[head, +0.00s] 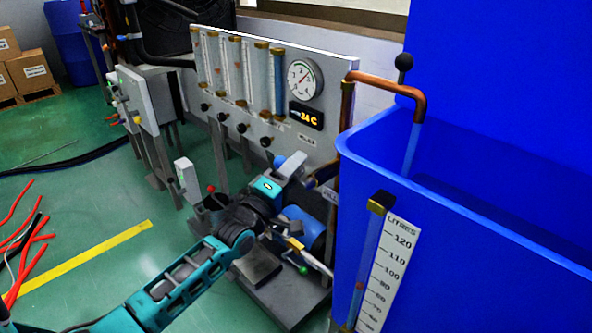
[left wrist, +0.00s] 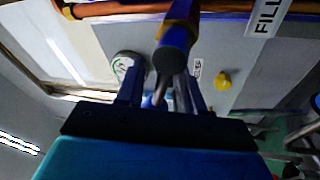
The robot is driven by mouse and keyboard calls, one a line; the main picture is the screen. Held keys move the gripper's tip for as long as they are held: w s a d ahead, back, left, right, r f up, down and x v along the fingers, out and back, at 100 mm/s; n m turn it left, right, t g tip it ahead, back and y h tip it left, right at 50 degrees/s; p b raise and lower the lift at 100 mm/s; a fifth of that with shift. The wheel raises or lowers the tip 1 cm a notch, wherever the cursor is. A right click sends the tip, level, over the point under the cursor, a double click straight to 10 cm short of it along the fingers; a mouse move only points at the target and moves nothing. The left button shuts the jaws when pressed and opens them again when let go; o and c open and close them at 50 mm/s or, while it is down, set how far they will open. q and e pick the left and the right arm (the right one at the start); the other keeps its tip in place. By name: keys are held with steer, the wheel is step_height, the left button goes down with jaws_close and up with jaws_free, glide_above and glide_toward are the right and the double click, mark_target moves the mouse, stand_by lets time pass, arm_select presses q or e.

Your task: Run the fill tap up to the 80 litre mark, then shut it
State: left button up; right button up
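The blue tank (head: 470,225) fills the right of the head view. A copper spout (head: 385,82) bends over its rim, and a pale blue stream (head: 411,150) falls from it. The LITRES scale (head: 398,258) stands beside a sight tube; a small red mark (head: 359,287) in the tube lies roughly by the 80 to 90 marks, too small to read exactly. My left gripper (head: 318,178) is low beside the copper pipe. In the left wrist view its fingers (left wrist: 163,80) are apart, with a dark-blue tap handle (left wrist: 178,38) at their tips; contact is unclear. My right gripper is not in view.
A panel (head: 340,60) with several tubes, black knobs, a dial (head: 302,80) and a "24 C" display stands behind my left gripper. A FILL label (left wrist: 267,14) is near the handle. A black-knobbed lever (head: 404,66) rises above the spout.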

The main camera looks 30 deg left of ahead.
arm_select(q)
steer(key=shift+w+r, duration=0.1)
steer(key=shift+w, duration=0.15)
jaws_close()
stand_by(0.5)
